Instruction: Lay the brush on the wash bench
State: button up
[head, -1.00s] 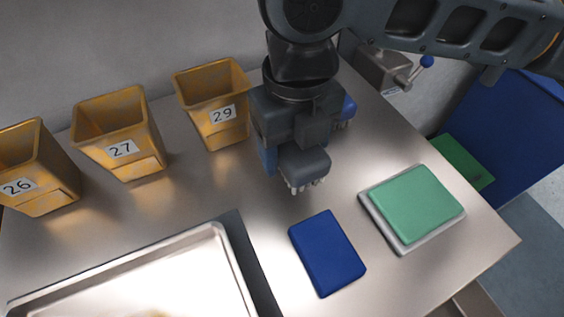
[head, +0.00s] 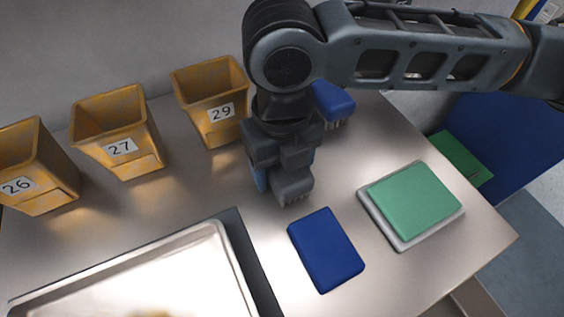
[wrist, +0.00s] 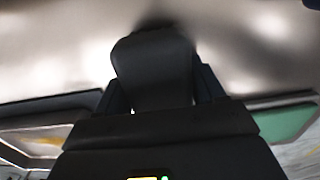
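The brush (head: 333,98) has a blue back and pale bristles pointing down. It shows on both sides of my gripper (head: 288,182), whose dark fingers hide its middle. My gripper is shut on it, over the steel bench (head: 415,265) behind the blue slab. I cannot tell whether the bristles touch the steel. In the wrist view dark finger parts (wrist: 155,75) fill the centre, with narrow dark-blue edges beside them.
A blue slab (head: 326,250) lies in front of my gripper. A green slab (head: 415,200) on a pale tray is to the right. A shallow steel tray (head: 222,240) is front left. Yellow bins 26 (head: 30,160), 27 (head: 125,130) and 29 (head: 210,95) line the back.

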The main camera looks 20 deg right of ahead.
jog(key=o, duration=0.4)
notch_tip(320, 180, up, 12)
jog(key=shift+r, duration=0.25)
dwell(0.3)
